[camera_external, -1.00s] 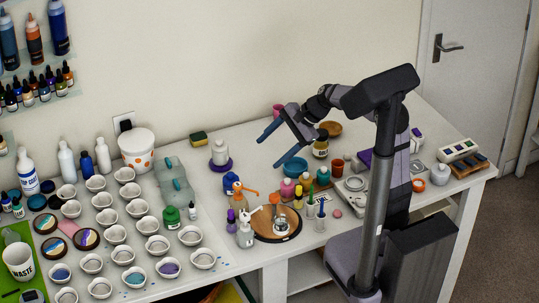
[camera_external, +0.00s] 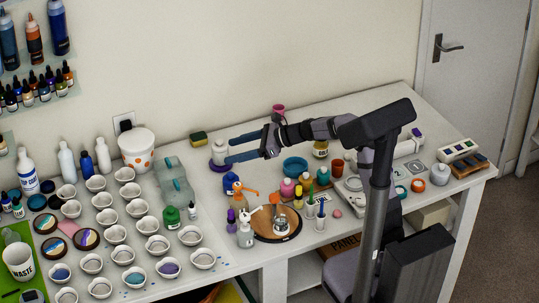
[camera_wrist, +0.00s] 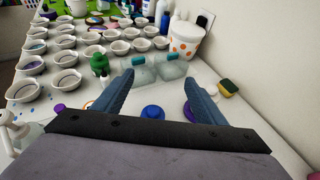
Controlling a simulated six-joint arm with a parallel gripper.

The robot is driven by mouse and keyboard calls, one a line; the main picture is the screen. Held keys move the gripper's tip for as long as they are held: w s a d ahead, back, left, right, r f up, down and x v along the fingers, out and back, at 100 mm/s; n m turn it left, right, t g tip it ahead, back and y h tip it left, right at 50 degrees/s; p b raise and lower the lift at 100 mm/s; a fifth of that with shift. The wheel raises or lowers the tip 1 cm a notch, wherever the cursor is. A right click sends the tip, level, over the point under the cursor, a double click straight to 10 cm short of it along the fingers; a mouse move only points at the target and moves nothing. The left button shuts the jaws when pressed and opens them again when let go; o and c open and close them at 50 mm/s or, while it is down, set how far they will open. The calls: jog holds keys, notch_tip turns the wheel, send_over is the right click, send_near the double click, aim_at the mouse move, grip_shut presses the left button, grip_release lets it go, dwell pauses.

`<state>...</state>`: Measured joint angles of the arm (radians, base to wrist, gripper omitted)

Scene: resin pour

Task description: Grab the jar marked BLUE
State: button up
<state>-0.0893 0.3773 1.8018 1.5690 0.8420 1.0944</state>
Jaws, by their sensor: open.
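I cannot read the word BLUE on any jar. A small white jar (camera_external: 218,154) stands on a purple disc near the back wall. An amber jar with a pale label (camera_external: 321,149) stands further right. My gripper (camera_external: 229,149) is open and empty, held level with its fingers pointing left. In the external view its fingertips overlap the white jar's right edge; I cannot tell whether they touch. In the wrist view the open fingers (camera_wrist: 158,80) have a blue cap (camera_wrist: 152,112) between them.
Clear bottles (camera_external: 174,181) lie left of the gripper, and a white bucket (camera_external: 137,150) is at the back. Several white cups fill the left. Bare table lies around the sponge (camera_external: 198,138).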

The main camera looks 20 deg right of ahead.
aim_at(237, 179)
jog(key=shift+f, duration=4.3)
jog(key=shift+f, duration=0.1)
jog(key=shift+s+f, duration=0.1)
jog(key=shift+f, duration=0.2)
notch_tip(237, 179, down, 2)
jog(key=shift+f+p, duration=0.1)
jog(key=shift+p, duration=0.2)
jog(key=shift+x, duration=1.7)
jog(key=shift+d+f, duration=0.15)
jog(key=c, duration=1.3)
